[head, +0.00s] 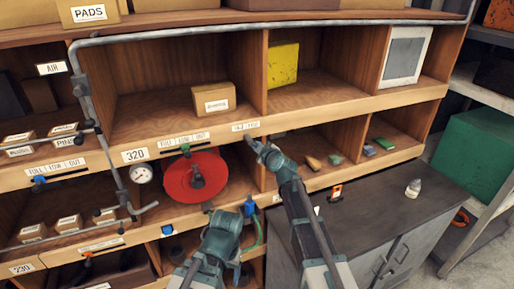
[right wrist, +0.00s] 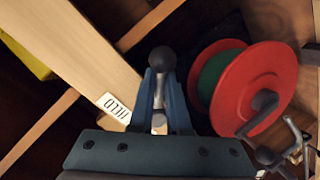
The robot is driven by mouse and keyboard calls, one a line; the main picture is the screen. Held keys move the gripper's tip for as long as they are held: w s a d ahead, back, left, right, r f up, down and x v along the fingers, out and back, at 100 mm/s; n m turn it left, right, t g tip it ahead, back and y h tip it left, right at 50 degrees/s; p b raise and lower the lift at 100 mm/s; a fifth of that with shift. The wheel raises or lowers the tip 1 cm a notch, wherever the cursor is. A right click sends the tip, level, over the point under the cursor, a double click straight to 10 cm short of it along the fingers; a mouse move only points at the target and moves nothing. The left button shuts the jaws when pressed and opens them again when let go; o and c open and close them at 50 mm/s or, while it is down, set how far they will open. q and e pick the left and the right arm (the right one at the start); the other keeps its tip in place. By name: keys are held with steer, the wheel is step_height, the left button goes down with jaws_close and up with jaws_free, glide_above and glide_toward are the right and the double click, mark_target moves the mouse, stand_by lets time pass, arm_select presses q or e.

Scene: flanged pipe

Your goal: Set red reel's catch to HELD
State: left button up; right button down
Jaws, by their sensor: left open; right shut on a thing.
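The red reel (head: 195,177) hangs under the shelf edge in the head view. The right wrist view shows it too (right wrist: 281,68), with green hose wound on its core. The catch has a dark round knob (right wrist: 162,59) on a pale stem. My right gripper (head: 258,146) is shut on this catch; in the right wrist view its fingers (right wrist: 163,90) close around the stem below the knob. A label reading HELD (right wrist: 113,106) is beside the fingers on the shelf edge. My left gripper (head: 224,217) is open below the reel; its fingertips are hard to make out.
A pressure gauge (head: 141,174) and grey pipe (head: 87,95) are left of the reel. A blue fitting (head: 250,206) with a green hose is close to my left gripper. Several small blocks lie on the shelf at right. A grey cabinet top (head: 385,200) is mostly clear.

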steer(key=c, duration=0.9)
jaws_free()
steer(key=p+v, duration=0.3)
steer(key=v, duration=1)
steer(key=shift+s+d+p, duration=0.1)
steer(key=shift+s+p, duration=0.25)
steer(key=shift+s, duration=0.05)
